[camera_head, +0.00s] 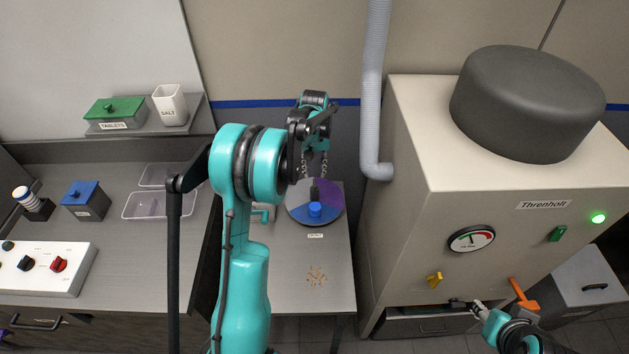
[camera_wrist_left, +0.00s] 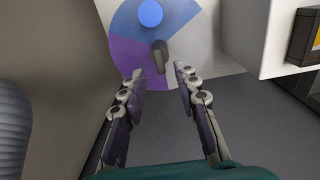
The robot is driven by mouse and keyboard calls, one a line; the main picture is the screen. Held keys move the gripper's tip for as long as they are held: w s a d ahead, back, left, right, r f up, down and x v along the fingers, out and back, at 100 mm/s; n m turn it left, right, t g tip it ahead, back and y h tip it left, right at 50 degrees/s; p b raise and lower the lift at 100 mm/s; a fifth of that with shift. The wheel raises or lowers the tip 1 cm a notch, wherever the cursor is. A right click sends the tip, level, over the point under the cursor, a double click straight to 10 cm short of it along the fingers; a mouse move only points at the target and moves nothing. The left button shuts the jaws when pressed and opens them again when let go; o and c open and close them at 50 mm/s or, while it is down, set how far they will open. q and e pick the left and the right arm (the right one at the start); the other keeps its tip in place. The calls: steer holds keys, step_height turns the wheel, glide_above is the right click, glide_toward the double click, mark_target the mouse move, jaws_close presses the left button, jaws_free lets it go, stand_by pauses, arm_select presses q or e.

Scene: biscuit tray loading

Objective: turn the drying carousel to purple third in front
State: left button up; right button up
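The drying carousel (camera_head: 297,203) is a round disc on the narrow table, with purple, blue and grey thirds. In the head view the purple third (camera_head: 331,193) faces right and back, and the blue third (camera_head: 318,221) faces the front label. A dark upright handle (camera_wrist_left: 160,57) stands near its middle, and a blue cylinder (camera_head: 315,209) sits on the blue third. My left gripper (camera_head: 313,170) reaches down over the back of the disc. In the left wrist view its fingers (camera_wrist_left: 160,72) are apart, with the handle just beyond them. My right gripper (camera_head: 465,304) is by the machine's drawer; its fingers are unclear.
The large beige machine (camera_head: 420,190) stands to the right of the table, with a grey hose (camera_head: 372,90) between. Clear trays (camera_head: 145,205) and a control box (camera_head: 45,268) are on the left bench.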

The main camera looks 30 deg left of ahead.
mark_target(315, 182)
arm_select(q)
step_height(315, 182, down, 6)
steer(key=shift+r+b, duration=0.2)
steer(key=shift+b, duration=0.2)
jaws_close()
